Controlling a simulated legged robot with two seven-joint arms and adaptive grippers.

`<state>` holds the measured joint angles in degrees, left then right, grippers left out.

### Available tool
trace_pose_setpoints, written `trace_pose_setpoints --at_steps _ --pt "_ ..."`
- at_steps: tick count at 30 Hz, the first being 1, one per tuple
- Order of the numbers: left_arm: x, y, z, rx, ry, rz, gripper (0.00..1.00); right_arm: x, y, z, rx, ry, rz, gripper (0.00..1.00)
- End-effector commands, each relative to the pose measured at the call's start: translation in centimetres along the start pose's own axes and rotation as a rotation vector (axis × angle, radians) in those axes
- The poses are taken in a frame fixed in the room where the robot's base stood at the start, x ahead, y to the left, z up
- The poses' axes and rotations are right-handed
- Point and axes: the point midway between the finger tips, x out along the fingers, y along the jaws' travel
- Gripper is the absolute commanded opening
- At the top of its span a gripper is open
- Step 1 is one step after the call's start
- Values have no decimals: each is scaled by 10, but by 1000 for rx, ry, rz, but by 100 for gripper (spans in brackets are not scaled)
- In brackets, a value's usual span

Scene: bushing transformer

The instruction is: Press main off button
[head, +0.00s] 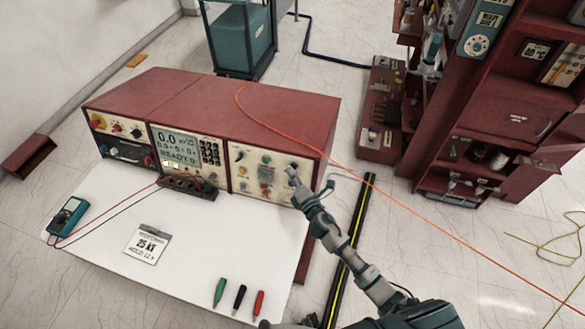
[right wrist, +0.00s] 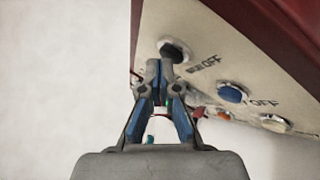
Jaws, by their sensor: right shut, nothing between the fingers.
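In the right wrist view a dark round button (right wrist: 174,48) sits on the cream panel (right wrist: 215,45), with a label beside it that ends in "OFF". The start of the label is hard to read. My right gripper (right wrist: 160,65) is shut and empty, its fingertips at the lower edge of this button. I cannot tell whether they touch it. In the head view the same gripper (head: 293,178) is at the right side of the right-hand panel (head: 268,157) of the red console (head: 225,108) and hides part of it.
A blue button (right wrist: 233,93) and a white button (right wrist: 275,123) are on the same panel. A white table (head: 190,235) holds a teal meter (head: 68,215), a "25 kV" card (head: 148,243) and several markers. An orange cable (head: 420,217) crosses right of my arm.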

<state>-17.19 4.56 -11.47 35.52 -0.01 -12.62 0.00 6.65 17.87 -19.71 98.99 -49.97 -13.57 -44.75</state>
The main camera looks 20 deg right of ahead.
Motion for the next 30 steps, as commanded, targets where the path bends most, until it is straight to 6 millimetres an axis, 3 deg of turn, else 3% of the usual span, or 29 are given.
trace_pose_setpoints --at_steps 17,30 --pt "1 0 0 0 0 0 35 2 -1 2 -1 -2 0 0" --pt "-6 -1 -1 0 1 -1 35 -10 7 -7 0 -1 0 0"
